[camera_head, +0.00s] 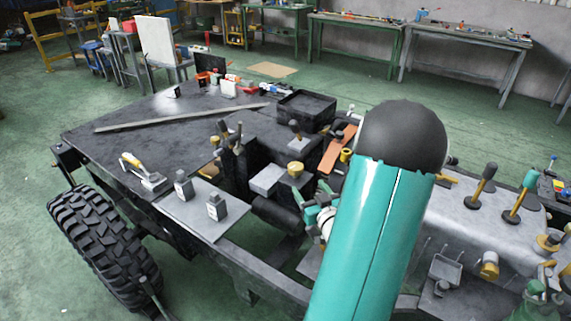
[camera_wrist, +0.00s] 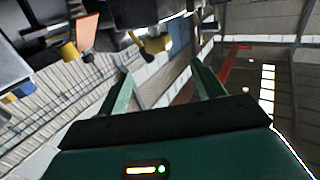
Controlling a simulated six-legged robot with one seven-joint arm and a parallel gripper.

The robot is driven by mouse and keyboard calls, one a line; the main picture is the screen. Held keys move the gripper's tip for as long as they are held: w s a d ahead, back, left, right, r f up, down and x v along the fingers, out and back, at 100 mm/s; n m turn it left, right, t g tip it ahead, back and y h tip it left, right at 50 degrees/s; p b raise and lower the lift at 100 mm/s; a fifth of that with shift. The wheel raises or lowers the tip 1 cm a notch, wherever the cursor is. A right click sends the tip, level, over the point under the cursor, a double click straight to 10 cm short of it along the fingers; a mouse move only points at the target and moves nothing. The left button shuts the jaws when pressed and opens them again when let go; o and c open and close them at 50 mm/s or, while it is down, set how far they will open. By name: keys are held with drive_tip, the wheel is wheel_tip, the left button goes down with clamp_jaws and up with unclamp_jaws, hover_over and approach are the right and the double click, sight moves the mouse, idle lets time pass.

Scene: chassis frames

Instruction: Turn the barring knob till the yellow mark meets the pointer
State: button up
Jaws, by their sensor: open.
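I cannot tell for sure which part is the barring knob, and I cannot make out the yellow mark or the pointer. One candidate is a yellow-topped round knob (camera_head: 295,169) on the dark machinery in the middle of the chassis. My gripper (camera_wrist: 162,76) is open in the wrist view, its two green fingers apart with nothing between them. Yellow parts (camera_wrist: 154,44) and an orange plate (camera_wrist: 87,29) hang beyond the fingers, towards the top of the wrist view. In the head view my teal arm hides much of the chassis centre.
A chassis frame with a dark flat deck (camera_head: 150,112) and a big tyre (camera_head: 103,238) stands left. A grey plate (camera_head: 196,225) carries two small blocks. An open black tray (camera_head: 306,108) lies behind. Levers (camera_head: 480,187) stand on the right. Green floor is open around it.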

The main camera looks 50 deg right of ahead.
sight(293, 163)
drive_tip(key=x, duration=1.3)
drive_tip(key=shift+w+d+f, duration=0.1)
drive_tip(key=shift+w+d, duration=0.1)
drive_tip(key=shift+d, duration=0.1)
drive_tip(key=c, duration=1)
